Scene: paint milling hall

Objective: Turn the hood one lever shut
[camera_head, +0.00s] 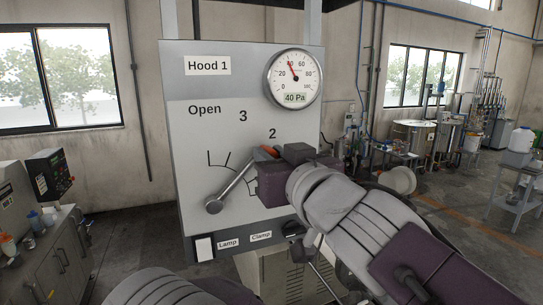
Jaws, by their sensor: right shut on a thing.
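The Hood 1 panel (230,85) stands straight ahead, with "Open", "3" and "2" marked on its face. The gripper and arm hide the panel's lower right and any marks there. My left gripper is out of view; a part of my arm shows at the bottom edge.
A gauge (293,78) on the panel's upper right reads 40 Pa. A white switch labelled Lamp (205,248) and a Clamp label (261,236) sit along the panel's lower edge. A cabinet (60,250) stands at left. Steel vessels (412,140) and a cart (515,175) stand farther right.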

